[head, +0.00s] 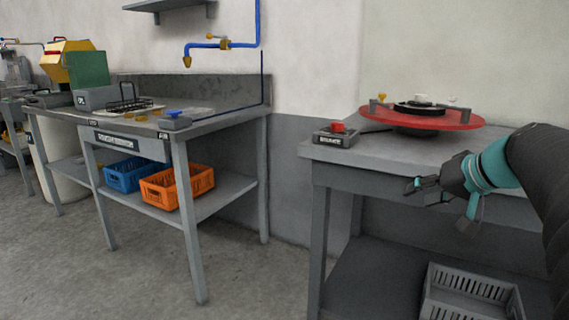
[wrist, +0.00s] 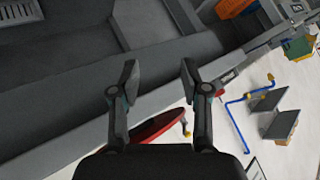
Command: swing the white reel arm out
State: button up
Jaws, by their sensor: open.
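No white reel arm can be clearly made out in either view. A red round turntable (head: 455,119) lies on the grey bench at the right in the head view. It has a dark hub, a small white cap (head: 424,98) and short posts near its rim. Part of the red disc also shows below my fingers in the wrist view (wrist: 158,128). My gripper (head: 416,187) is open and empty, in front of the bench's front edge and apart from the turntable. In the wrist view its two fingers (wrist: 158,85) stand wide apart with nothing between them.
The grey right bench (head: 345,152) carries a box with a red button (head: 337,127). A grey crate (head: 470,292) sits on its lower shelf. The left bench (head: 222,118) holds blue (head: 122,176) and orange (head: 160,192) crates below. A blue pipe (head: 240,45) hangs on the wall. Floor between is clear.

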jog(key=s+a+f+m+g+h, duration=0.25)
jog(key=s+a+f+g, duration=0.2)
jog(key=s+f, duration=0.6)
jog(key=s+a+f+n+p, duration=0.2)
jog(key=s+a+f+n, duration=0.2)
jog(key=s+a, duration=0.6)
jog(key=shift+a+f+n+h, duration=0.25)
jog(key=shift+a+n+h, duration=0.25)
jog(key=shift+n, duration=0.15)
jog(key=shift+a+t, duration=0.2)
jog(key=shift+t, duration=0.05)
jog(key=c, duration=0.4)
grip_shut()
jog(key=shift+a, duration=0.1)
